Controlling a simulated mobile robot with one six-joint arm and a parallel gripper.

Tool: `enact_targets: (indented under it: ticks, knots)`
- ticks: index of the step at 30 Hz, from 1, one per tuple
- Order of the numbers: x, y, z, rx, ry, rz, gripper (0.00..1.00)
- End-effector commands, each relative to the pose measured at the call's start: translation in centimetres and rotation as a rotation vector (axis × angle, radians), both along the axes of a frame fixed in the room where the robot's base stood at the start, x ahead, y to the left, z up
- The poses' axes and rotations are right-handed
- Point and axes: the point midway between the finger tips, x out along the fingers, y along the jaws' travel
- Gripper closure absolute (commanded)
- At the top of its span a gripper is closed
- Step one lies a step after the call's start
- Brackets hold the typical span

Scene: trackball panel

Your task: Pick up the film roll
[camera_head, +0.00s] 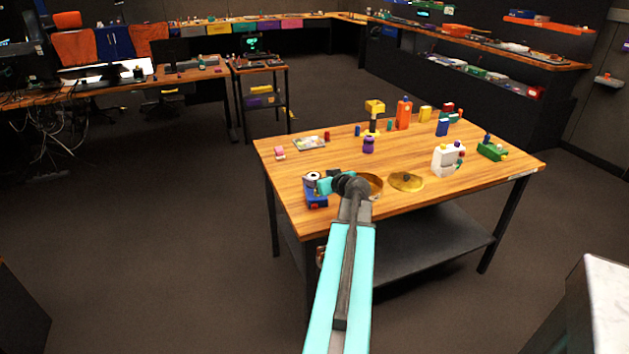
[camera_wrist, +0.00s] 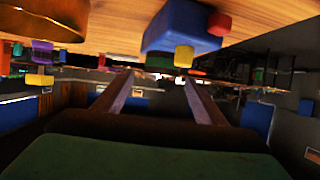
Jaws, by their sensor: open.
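My gripper (camera_head: 331,184) is over the near left part of the wooden table, close to a blue box (camera_head: 316,199) with a pale round top part. In the wrist view my gripper (camera_wrist: 157,85) has its two fingers apart with nothing between them. A blue box with yellow and red knobs (camera_wrist: 188,28) shows above the fingers there. I cannot tell for sure which thing is the film roll. Small roll-like things on the table are a pink and white one (camera_head: 280,154), a red one (camera_head: 327,136), a blue one (camera_head: 357,131) and a green one (camera_head: 389,126).
A gold pan (camera_head: 406,182) and another brassy dish (camera_head: 374,184), partly behind my arm, lie right of my gripper. The table's middle has free room.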

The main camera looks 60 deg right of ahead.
Motion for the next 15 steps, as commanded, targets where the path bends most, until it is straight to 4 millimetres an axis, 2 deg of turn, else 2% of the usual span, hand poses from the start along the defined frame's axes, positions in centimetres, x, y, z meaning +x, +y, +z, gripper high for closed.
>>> enact_targets:
  ticks: [5, 15]
  knots:
    - [0.4, -0.2, -0.1, 0.000, 0.000, 0.001, 0.35]
    - [3.0, -1.7, -1.2, 0.002, 0.000, 0.001, 0.35]
